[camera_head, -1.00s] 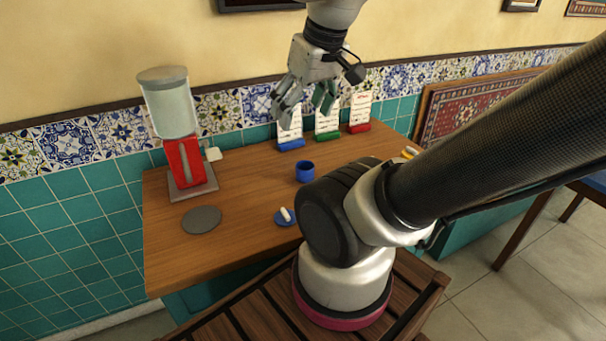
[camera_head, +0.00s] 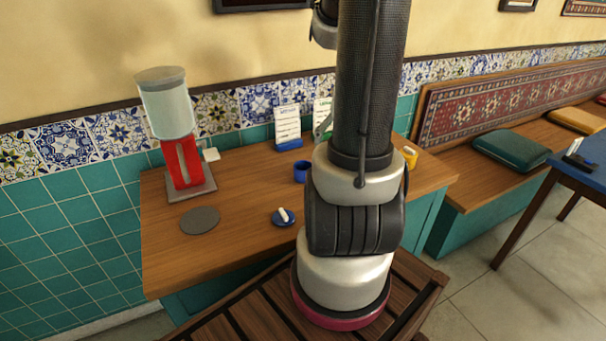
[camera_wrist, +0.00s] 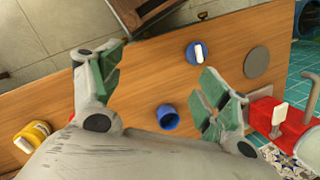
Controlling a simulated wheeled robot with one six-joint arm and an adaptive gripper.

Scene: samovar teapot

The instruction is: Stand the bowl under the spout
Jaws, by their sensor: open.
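A small blue cup-like bowl (camera_head: 301,171) stands upright on the wooden counter; it also shows in the wrist view (camera_wrist: 168,118). The dispenser (camera_head: 182,160), with a clear tank on a red body and grey base, stands at the counter's left; its red body shows at the right of the wrist view (camera_wrist: 262,116). I cannot make out its spout clearly. My gripper (camera_wrist: 160,88) is open and empty above the counter, its green-padded fingers spread wide, with the blue bowl between and below them.
A grey round disc (camera_head: 200,220) lies before the dispenser. A blue saucer (camera_head: 276,221) with a white piece lies nearer me. A yellow mug (camera_head: 411,157) stands at the right end. Cards in holders (camera_head: 288,128) stand along the wall. The counter's left front is clear.

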